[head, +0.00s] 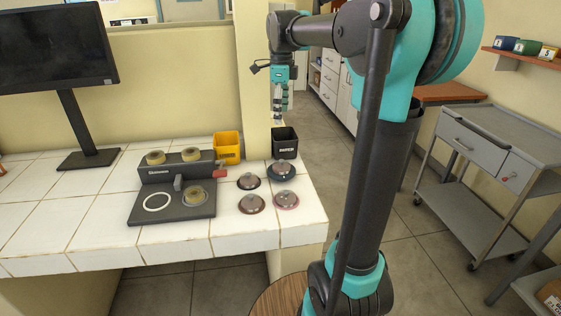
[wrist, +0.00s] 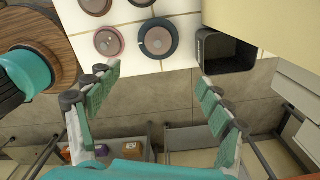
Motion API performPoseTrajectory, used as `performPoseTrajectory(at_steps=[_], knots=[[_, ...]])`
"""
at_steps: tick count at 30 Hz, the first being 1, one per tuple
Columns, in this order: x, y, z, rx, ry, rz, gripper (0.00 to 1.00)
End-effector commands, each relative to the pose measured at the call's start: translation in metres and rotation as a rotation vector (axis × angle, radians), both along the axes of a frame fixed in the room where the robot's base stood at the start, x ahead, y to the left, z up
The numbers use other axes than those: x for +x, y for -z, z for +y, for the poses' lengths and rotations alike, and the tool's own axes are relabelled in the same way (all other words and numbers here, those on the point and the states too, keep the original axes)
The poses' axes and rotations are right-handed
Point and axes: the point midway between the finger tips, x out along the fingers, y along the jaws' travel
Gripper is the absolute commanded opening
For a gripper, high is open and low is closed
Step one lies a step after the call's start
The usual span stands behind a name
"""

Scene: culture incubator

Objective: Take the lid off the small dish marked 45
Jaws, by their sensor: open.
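Several small round lidded dishes sit on the white tiled bench. One with a dark rim (head: 281,171) is nearest the black bin; it also shows in the wrist view (wrist: 158,39). A reddish-rimmed dish (head: 286,200) is in front of it and shows left of it in the wrist view (wrist: 109,42). Two more dishes, one dark (head: 248,181) and one reddish (head: 251,203), lie to the left. No number 45 is legible on any of them. My gripper (head: 279,110) is open and empty, high above the black bin; its spread fingers show in the wrist view (wrist: 158,78).
A black bin (head: 285,144) and a yellow bin (head: 227,147) stand at the bench's back edge by a wall post. A grey device (head: 150,208) with round pieces is left of the dishes. A monitor (head: 60,50) stands farther left. A grey cart (head: 490,140) is at right.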

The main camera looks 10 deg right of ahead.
Motion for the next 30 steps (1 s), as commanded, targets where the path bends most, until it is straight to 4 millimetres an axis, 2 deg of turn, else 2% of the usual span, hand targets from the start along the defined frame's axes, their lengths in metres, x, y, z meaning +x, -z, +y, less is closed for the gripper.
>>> performPoseTrajectory(at_steps=[5, 18, 26, 30], knots=[[0.001, 0.019, 0.001, 0.0, 0.021, 0.004, 0.8], [0.001, 0.103, 0.0, 0.0, 0.018, 0.003, 0.8], [0.0, 0.121, 0.0, 0.0, 0.018, 0.003, 0.8], [-0.002, 0.138, 0.001, 0.0, 0.018, 0.003, 0.8]])
